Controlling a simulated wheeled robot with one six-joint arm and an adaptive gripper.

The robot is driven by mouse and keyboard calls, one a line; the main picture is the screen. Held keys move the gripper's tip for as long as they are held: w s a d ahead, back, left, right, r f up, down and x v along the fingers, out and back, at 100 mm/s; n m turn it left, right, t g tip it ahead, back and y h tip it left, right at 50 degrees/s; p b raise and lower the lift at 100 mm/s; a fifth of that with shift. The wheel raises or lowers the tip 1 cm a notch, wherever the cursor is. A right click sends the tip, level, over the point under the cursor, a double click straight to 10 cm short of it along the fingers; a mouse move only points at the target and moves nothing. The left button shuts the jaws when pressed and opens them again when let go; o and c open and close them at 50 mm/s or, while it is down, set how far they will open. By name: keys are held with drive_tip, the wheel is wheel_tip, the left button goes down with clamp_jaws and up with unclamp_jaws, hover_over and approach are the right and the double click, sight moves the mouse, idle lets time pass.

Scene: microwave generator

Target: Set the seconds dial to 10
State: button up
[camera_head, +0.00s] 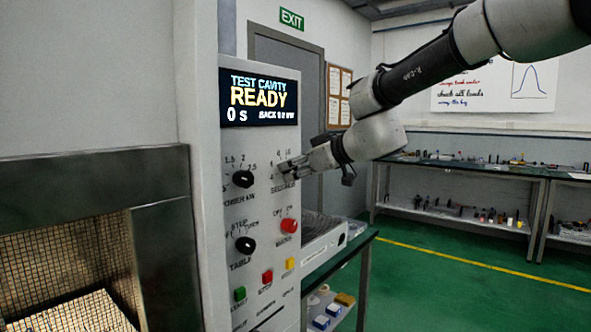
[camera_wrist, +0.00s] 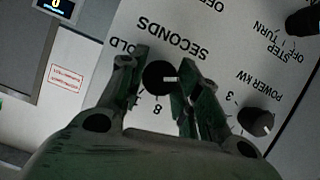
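The seconds dial is a black round knob (camera_wrist: 158,77) with a white pointer mark, on the pale panel in the wrist view. The word SECONDS shows upside down above it, and an 8 shows below it. The pointer mark points to the right in that view. My gripper (camera_wrist: 163,60) has its two fingers apart, one on each side of the knob; whether they touch it is unclear. In the head view my gripper (camera_head: 282,174) is at the panel and hides the dial. The display (camera_head: 260,98) reads READY and 0 s.
The power dial (camera_head: 243,179) and table dial (camera_head: 245,244) are left of my gripper. A red knob (camera_head: 289,225) is just below it. Green, red and yellow buttons sit lower on the panel. The open cavity (camera_head: 75,260) is at the left.

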drive_tip(key=shift+c, duration=1.2)
